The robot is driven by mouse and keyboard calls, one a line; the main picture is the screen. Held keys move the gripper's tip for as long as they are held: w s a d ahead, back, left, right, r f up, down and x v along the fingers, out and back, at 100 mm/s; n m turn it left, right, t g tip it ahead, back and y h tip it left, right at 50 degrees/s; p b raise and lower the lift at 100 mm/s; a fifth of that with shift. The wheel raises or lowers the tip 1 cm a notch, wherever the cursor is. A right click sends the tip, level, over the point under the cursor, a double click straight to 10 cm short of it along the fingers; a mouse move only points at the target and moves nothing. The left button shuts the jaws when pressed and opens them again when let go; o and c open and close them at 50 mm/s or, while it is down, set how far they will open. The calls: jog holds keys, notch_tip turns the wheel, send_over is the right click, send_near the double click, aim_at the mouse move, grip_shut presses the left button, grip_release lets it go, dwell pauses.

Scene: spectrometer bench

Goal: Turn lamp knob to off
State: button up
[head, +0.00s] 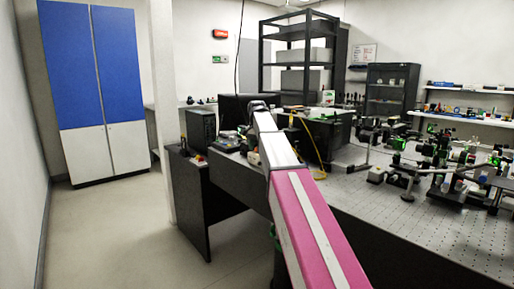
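I cannot make out the lamp knob in the head view. A black box (333,128) with a yellow cable (317,158) stands on the bench, just right of my arm; I cannot tell whether it is the lamp. My arm reaches away from me over the near left part of the bench, its pink link closest and a white link beyond. It ends in a small dark part by the black equipment at the back. The fingers of my gripper cannot be made out there, and nothing held shows.
The perforated optical bench (400,225) carries many optical mounts (450,165) on the right. A dark computer case (201,125) stands at its left end. A black rack (298,60) stands behind. The floor (130,235) at left is clear before a blue and white cabinet (95,85).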

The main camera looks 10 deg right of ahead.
jog(key=shift+c, duration=0.3)
grip_shut()
jog(key=n, duration=0.5)
jog(key=shift+n, duration=2.4)
jog(key=shift+o, duration=0.3)
grip_release()
